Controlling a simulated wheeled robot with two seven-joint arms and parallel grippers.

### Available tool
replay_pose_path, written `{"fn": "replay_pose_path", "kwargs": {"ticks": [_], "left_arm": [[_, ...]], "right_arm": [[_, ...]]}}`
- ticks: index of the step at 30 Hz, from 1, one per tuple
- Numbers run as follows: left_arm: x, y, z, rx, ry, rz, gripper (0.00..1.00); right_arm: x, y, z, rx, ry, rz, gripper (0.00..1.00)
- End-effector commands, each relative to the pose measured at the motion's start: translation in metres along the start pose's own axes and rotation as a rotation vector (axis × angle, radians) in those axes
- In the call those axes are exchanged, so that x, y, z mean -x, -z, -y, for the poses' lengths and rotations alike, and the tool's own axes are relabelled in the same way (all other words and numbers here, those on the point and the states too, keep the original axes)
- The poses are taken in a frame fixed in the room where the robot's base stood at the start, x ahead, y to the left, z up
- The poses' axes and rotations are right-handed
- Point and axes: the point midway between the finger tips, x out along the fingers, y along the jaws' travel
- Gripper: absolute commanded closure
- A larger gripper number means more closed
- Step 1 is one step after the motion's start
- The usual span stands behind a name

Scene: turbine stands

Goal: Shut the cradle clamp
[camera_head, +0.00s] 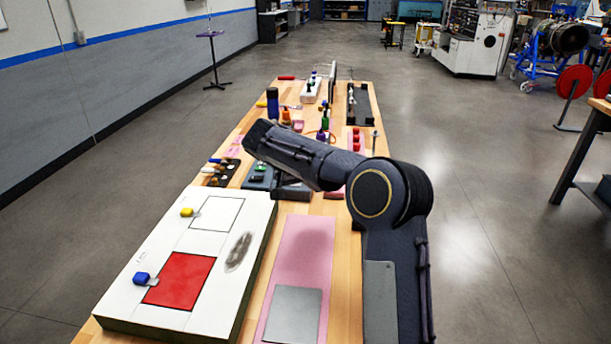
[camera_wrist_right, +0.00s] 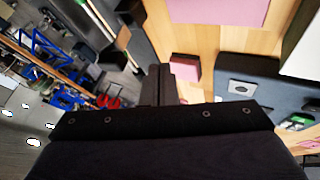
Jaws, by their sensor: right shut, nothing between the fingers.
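I cannot single out the cradle clamp with certainty. A dark blue-grey fixture (camera_head: 257,176) with a small green part sits mid-table in the head view, partly hidden by my right arm. It also shows in the right wrist view (camera_wrist_right: 262,80), with a pale plate on its face. My right gripper (camera_wrist_right: 166,70) shows in the wrist view with its fingers together and nothing between them. It is near a small pink-red block (camera_wrist_right: 185,69), left of the fixture. In the head view my right arm hides what lies behind it. My left gripper is in neither view.
A white board (camera_head: 125,285) with red and white squares, a blue knob and a yellow knob fills the table's near left. A pink mat with a grey plate (camera_head: 292,314) lies beside it. Bottles and small parts crowd the far table (camera_head: 349,88).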

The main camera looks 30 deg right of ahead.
Motion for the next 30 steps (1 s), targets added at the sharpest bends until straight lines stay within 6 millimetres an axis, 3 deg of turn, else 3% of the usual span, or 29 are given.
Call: {"fn": "replay_pose_path", "kwargs": {"ticks": [3, 6, 12, 30], "left_arm": [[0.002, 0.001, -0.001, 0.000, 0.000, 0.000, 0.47], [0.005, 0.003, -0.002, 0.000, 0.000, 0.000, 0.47], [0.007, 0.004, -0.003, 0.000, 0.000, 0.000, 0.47], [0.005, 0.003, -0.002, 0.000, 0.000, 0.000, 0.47]], "right_arm": [[-0.025, 0.000, -0.001, 0.001, -0.002, 0.003, 1.00], [-0.027, 0.003, -0.019, -0.002, -0.001, 0.000, 1.00], [-0.033, 0.004, -0.035, 0.000, 0.000, -0.001, 1.00], [-0.034, 0.004, -0.040, -0.012, 0.022, 0.004, 1.00]]}}
